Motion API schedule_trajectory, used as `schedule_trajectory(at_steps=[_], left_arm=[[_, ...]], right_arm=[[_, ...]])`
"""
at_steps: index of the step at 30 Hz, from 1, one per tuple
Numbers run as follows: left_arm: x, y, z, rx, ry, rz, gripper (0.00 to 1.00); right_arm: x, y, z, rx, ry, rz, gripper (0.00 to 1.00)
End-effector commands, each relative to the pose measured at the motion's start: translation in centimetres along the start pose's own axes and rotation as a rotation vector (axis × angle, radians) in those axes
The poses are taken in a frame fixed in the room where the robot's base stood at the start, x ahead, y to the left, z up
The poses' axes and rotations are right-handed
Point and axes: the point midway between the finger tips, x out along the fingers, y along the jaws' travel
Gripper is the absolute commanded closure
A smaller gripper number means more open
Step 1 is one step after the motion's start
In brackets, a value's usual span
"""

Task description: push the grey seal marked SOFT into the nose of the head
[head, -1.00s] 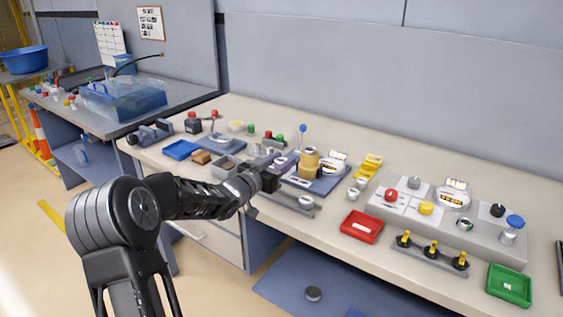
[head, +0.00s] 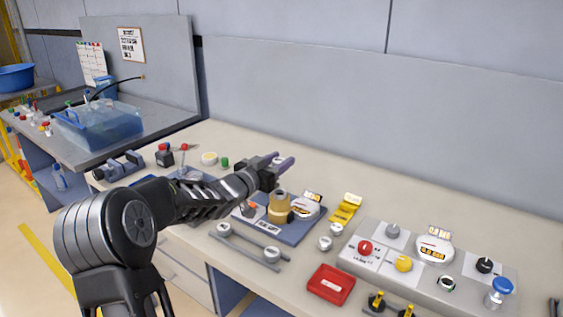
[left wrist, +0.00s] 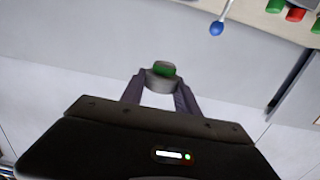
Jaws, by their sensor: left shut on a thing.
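My left gripper (head: 282,164) is raised above the back of the bench, behind a brass cylinder. It is shut on a small grey round part with a green top (left wrist: 162,76), held between the fingertips in the left wrist view. I cannot read any SOFT marking on it. The brass cylinder (head: 279,209) stands upright on a blue-grey plate (head: 283,236), apart from the gripper. I cannot tell whether this is the head, and I see no clear nose. My right gripper is out of view.
A white dial unit (head: 305,209) sits beside the brass cylinder. A silver rail (head: 248,245) lies in front. To the right are a yellow holder (head: 346,207), a red tray (head: 331,285) and a grey control panel (head: 410,277). The wall (head: 400,130) rises behind the bench.

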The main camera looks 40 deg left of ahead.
Motion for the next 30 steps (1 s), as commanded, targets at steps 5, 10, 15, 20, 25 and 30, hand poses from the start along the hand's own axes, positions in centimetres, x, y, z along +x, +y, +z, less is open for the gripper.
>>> schedule_trajectory(at_steps=[5,10,15,20,25,30], left_arm=[[0.0,0.1,0.0,0.0,0.001,0.001,1.0],[0.0,0.1,0.3,0.0,0.001,0.001,1.0],[0.1,0.1,1.4,0.0,0.001,0.001,1.0],[0.2,0.1,3.0,0.0,0.001,0.001,1.0],[0.2,0.0,4.6,-0.001,0.0,0.0,1.0],[0.3,0.1,5.5,-0.001,0.0,0.001,1.0]], right_arm=[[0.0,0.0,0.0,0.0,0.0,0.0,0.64],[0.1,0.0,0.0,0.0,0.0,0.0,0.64],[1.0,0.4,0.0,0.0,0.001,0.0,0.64],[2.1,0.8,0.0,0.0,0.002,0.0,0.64],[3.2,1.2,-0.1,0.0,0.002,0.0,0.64],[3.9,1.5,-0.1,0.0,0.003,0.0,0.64]])
